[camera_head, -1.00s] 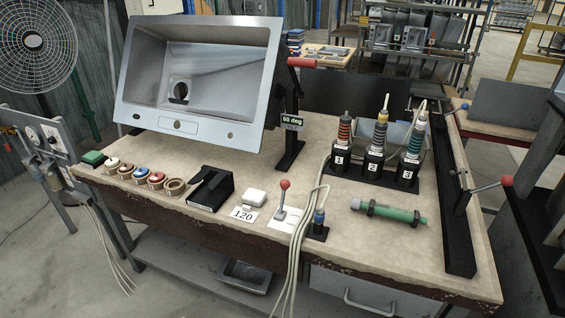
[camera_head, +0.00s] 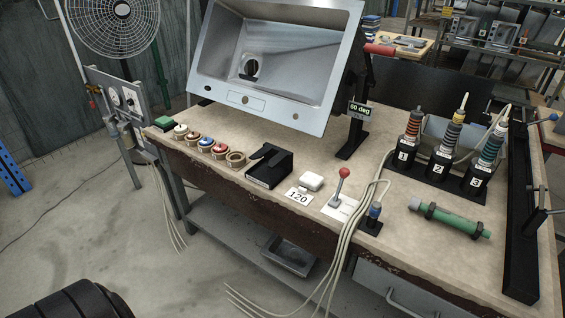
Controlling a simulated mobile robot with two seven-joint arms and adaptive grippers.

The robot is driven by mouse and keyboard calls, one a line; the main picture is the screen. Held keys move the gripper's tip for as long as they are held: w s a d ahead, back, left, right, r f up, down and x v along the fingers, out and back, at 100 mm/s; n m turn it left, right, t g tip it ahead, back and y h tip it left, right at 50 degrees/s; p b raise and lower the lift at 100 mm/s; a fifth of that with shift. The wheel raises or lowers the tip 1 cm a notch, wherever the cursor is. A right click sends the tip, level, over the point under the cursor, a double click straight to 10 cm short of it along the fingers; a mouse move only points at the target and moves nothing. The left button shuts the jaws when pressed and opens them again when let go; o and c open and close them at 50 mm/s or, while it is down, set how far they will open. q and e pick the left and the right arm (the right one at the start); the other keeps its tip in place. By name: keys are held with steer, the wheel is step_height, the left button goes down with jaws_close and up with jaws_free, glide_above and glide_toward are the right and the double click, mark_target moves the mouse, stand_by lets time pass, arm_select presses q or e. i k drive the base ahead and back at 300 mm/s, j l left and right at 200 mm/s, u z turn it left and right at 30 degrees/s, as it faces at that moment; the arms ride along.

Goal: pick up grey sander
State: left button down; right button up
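Three upright corded tools stand in a black rack at the right, in holders marked 1, 2 and 3. Tool 1 (camera_head: 413,127) is dark grey with orange-red bands. Tool 2 (camera_head: 452,133) is grey with a yellow top. Tool 3 (camera_head: 491,148) is grey and teal with a pale top. A green cylinder (camera_head: 458,220) with dark bands lies on the bench in front of the rack. I cannot tell which of these the task calls the grey sander. Neither of my grippers is in view.
The bench (camera_head: 330,160) holds a tilted steel sink (camera_head: 275,60), coloured rolls (camera_head: 205,145), a black box (camera_head: 270,168) and a red-knobbed lever (camera_head: 339,185). Loose cables (camera_head: 350,245) hang over the front edge. A black rail (camera_head: 519,220) bounds the right. A fan (camera_head: 112,25) stands at left.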

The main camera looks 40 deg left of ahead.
mark_target(444, 153)
steer(key=i+l+z, duration=0.2)
steer(key=l, duration=0.3)
steer(key=i+l+z, duration=0.2)
steer(key=i+l, duration=0.2)
